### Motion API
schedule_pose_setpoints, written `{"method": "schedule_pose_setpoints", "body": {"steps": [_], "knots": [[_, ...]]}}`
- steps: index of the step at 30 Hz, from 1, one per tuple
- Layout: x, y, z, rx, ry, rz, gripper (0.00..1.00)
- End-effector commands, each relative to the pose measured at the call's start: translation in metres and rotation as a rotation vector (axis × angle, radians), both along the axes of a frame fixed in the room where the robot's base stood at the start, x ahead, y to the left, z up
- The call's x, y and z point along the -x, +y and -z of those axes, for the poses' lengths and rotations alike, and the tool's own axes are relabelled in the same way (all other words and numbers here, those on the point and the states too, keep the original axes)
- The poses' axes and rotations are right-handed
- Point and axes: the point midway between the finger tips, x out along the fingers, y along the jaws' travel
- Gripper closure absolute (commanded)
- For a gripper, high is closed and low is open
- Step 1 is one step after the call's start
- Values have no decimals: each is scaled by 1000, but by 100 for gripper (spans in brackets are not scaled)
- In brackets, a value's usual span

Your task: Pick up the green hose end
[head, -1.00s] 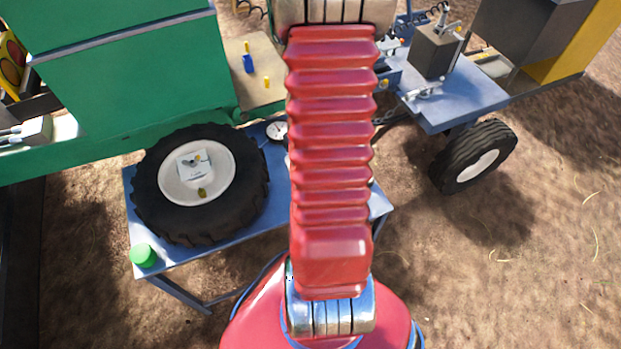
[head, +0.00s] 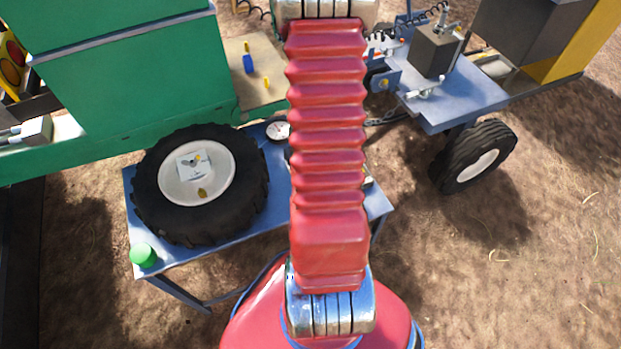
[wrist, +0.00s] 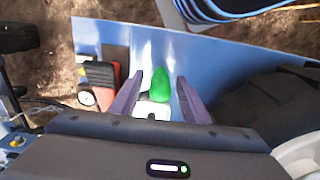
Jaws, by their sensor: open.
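In the wrist view, a bright green rounded piece (wrist: 160,82), which looks like the green hose end, shows between the two purple fingers of my gripper (wrist: 159,76). The fingers stand apart on either side of it. A white piece (wrist: 151,109) shows just below it in the picture. I cannot tell how far the fingertips are above it or whether they touch it. In the head view my red arm hides this part of the bench, and the gripper is out of sight.
In the wrist view, a red and black device (wrist: 102,78) with a gauge (wrist: 86,96) lies left of the fingers, and the tyre (wrist: 262,103) is close on the right.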

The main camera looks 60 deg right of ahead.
Motion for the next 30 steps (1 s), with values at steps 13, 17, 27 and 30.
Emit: {"method": "schedule_pose_setpoints", "body": {"steps": [13, 17, 27, 30], "knots": [[0, 0, 6, 1, 0, -1, 58], [-1, 0, 6, 1, -1, -1, 58], [-1, 0, 6, 1, -1, -1, 75], [-1, 0, 6, 1, -1, -1, 82]]}}
